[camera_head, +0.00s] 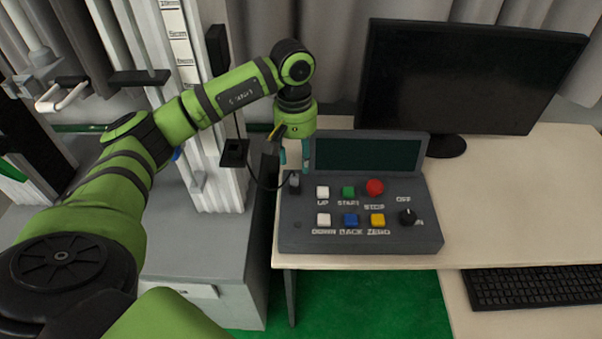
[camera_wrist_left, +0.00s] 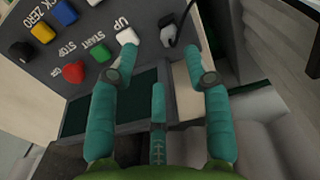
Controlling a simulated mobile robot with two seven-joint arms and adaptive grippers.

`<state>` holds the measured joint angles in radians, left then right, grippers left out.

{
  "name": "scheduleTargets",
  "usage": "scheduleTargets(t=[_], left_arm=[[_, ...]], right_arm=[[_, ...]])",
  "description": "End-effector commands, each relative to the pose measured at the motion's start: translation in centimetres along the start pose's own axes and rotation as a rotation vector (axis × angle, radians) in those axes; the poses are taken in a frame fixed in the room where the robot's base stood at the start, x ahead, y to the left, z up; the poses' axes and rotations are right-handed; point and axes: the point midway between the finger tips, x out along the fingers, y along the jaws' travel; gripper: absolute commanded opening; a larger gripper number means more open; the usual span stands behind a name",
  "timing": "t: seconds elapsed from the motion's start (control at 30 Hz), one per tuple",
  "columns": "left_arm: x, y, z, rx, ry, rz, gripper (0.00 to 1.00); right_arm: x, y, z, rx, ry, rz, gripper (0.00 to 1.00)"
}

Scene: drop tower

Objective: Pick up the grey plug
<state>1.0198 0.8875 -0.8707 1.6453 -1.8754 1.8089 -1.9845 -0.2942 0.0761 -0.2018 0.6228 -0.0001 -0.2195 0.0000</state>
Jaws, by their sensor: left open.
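The grey plug (camera_head: 295,183) stands at the upper left corner of the control box (camera_head: 290,239), with a black cable running from it to the left. In the left wrist view the plug (camera_wrist_left: 168,34) shows beyond my fingertips, between the two outer fingers and nearer the right one. My left gripper (camera_head: 294,160) is open and empty, pointing down just above and behind the plug. Its teal fingers also show in the left wrist view (camera_wrist_left: 160,65), apart from the plug. My right gripper is not in view.
The box carries several buttons, including the red stop button (camera_head: 374,187), and a black knob (camera_head: 407,217). Its raised dark screen (camera_head: 367,154) stands close right of my gripper. A monitor (camera_head: 465,80) and keyboard (camera_head: 540,287) are farther right. The desk (camera_head: 500,200) between them is clear.

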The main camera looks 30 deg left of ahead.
Motion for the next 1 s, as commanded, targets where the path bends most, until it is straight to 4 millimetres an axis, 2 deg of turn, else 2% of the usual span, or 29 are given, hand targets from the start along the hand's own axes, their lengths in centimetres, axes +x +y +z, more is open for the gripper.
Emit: scheduleTargets(t=[0.1, 0.27, 0.4, 0.53, 0.63, 0.83, 0.87, 0.9, 0.97, 1.0], left_arm=[[0.4, -1.0, -0.4, 0.008, 0.010, -0.040, 0.49], [2.0, -1.1, -0.4, 0.008, 0.008, -0.041, 0.49], [4.1, -1.1, -0.5, 0.009, 0.005, -0.039, 0.49], [5.9, -1.1, -0.6, 0.008, 0.008, -0.037, 0.49], [6.6, -1.1, -0.7, 0.009, 0.010, -0.036, 0.49], [6.7, -1.1, -0.7, 0.009, 0.011, -0.035, 0.49], [6.7, -1.1, -0.7, 0.009, 0.011, -0.035, 0.41], [6.7, -1.1, -0.7, 0.009, 0.011, -0.035, 0.25], [6.7, -1.1, -0.7, 0.009, 0.011, -0.035, 0.07], [6.7, -1.1, -0.7, 0.009, 0.011, -0.035, 0.03]], right_arm=[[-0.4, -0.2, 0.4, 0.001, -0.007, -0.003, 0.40], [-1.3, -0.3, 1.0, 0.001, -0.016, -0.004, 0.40], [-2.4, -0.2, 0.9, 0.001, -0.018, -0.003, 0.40], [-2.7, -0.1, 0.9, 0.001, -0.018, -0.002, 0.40], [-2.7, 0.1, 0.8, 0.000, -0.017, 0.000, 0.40], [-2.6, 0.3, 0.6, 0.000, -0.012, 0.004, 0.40], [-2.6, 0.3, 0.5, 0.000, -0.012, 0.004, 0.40], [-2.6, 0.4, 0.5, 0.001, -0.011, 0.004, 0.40], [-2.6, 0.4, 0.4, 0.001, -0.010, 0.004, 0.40], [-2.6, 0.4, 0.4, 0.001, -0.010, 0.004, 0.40]])
